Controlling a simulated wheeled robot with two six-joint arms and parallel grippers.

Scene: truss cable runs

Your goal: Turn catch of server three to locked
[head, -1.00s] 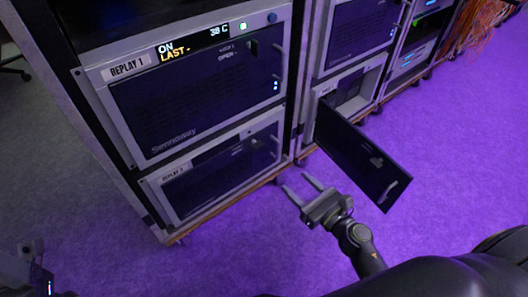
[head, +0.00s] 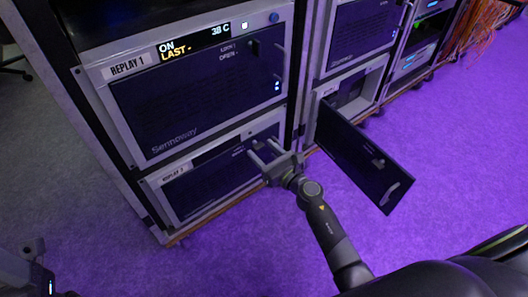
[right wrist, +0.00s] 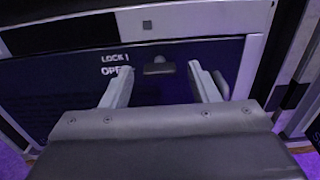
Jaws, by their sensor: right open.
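The lower left server (head: 220,172) has a closed dark front; the number on its label (head: 173,173) is hard to read. My right gripper (head: 261,148) is open in front of that front's right part and hides its catch in the head view. In the right wrist view the catch (right wrist: 158,68) is a small dark bar, lying roughly level, beside the printed words LOCK and OPEN (right wrist: 115,64). It shows between my two open fingertips, one on each side; I cannot tell whether they touch it.
Above is the server labelled REPLAY 1 (head: 195,90), with a lit display. To the right, a dark door (head: 362,157) hangs open from a lower server and juts over the purple floor. Orange cables (head: 477,25) hang at the far right. The floor in front is clear.

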